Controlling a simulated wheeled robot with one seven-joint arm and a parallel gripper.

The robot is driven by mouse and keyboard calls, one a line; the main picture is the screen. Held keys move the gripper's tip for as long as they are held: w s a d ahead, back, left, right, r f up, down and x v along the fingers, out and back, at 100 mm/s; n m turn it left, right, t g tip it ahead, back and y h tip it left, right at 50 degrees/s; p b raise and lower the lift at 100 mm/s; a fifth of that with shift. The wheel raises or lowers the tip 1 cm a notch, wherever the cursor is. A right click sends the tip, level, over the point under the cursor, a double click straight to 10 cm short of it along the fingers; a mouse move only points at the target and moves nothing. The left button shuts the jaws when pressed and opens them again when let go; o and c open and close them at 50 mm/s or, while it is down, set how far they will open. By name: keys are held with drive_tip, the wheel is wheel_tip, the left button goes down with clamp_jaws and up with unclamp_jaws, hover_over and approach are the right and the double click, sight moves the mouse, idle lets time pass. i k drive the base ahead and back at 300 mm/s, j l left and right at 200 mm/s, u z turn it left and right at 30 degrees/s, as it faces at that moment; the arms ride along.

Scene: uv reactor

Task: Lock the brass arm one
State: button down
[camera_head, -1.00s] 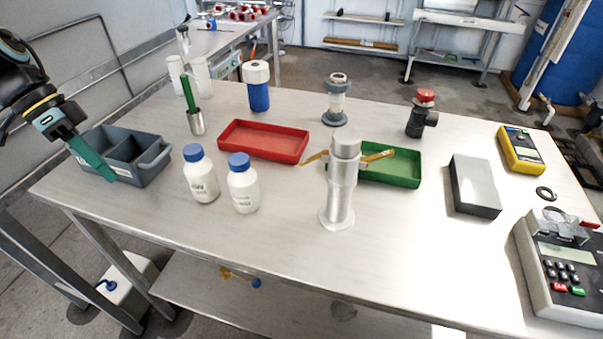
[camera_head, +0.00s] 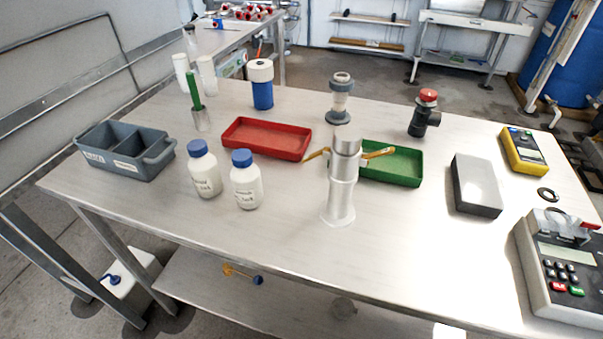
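A silver metal cylinder (camera_head: 341,190) stands upright on a round base near the front middle of the steel table. Two brass arms stick out near its top: the left brass arm (camera_head: 316,154) points left, and the right brass arm (camera_head: 378,153) points right, in front of the green tray. Which of them is arm one I cannot tell. My gripper is out of view.
Two white bottles with blue caps (camera_head: 204,172) stand left of the cylinder. A red tray (camera_head: 266,151) lies behind them, a green tray (camera_head: 407,180) right of the cylinder. A grey divided bin (camera_head: 160,158), a grey block (camera_head: 476,198) and a keypad device (camera_head: 560,265) flank them.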

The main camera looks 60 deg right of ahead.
sight(313, 156)
drive_tip(key=k+j, duration=0.4)
drive_tip(key=k, duration=0.2)
drive_tip(key=k+j, duration=0.45)
drive_tip(key=k, duration=0.1)
